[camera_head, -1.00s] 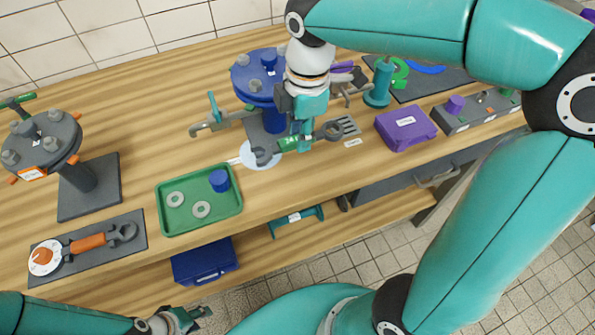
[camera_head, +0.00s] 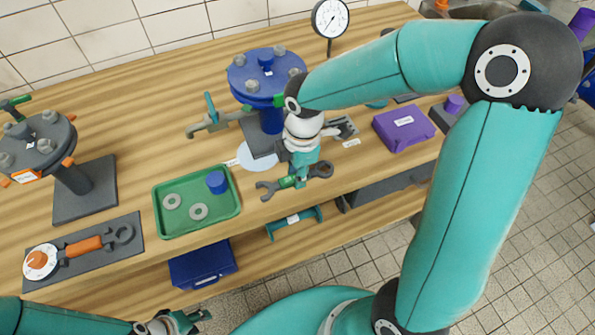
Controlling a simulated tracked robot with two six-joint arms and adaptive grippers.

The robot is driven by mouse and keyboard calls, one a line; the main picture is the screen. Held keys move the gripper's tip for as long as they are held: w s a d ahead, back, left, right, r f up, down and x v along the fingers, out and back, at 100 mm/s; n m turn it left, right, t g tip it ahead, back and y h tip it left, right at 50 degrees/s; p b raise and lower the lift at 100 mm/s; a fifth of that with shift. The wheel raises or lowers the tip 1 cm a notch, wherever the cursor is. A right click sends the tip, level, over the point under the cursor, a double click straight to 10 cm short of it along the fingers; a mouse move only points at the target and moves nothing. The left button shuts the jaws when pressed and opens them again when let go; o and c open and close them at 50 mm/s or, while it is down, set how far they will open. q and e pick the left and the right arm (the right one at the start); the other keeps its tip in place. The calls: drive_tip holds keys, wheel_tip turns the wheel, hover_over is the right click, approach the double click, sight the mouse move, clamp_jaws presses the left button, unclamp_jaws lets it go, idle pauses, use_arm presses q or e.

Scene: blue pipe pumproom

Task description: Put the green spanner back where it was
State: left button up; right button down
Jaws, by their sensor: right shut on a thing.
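My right gripper (camera_head: 299,182) is shut on the green spanner (camera_head: 270,188), around its middle. The spanner has grey open jaws at the left and a grey ring end at the right, with a green band on its handle. It is held across the bench's front edge, apparently above the wood; the exact height is hard to judge. The fingers partly cover the handle. My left gripper (camera_head: 188,322) is low at the bottom, in front of the bench, empty, with its fingers apart.
A green tray (camera_head: 160,222) with washers and a blue cap is left of the spanner. A white disc (camera_head: 251,160), a blue flanged stand (camera_head: 266,80) and a tap are behind. A purple box (camera_head: 404,128) stands right. A grey mat (camera_head: 82,275) with an orange-handled spanner lies left.

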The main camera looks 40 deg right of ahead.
drive_tip(key=c, duration=1)
unclamp_jaws()
drive_tip(key=r, duration=1.2)
drive_tip(key=shift+s+d+p, duration=0.15)
drive_tip(key=shift+d+p, duration=0.2)
drive_tip(key=shift+d, duration=0.05)
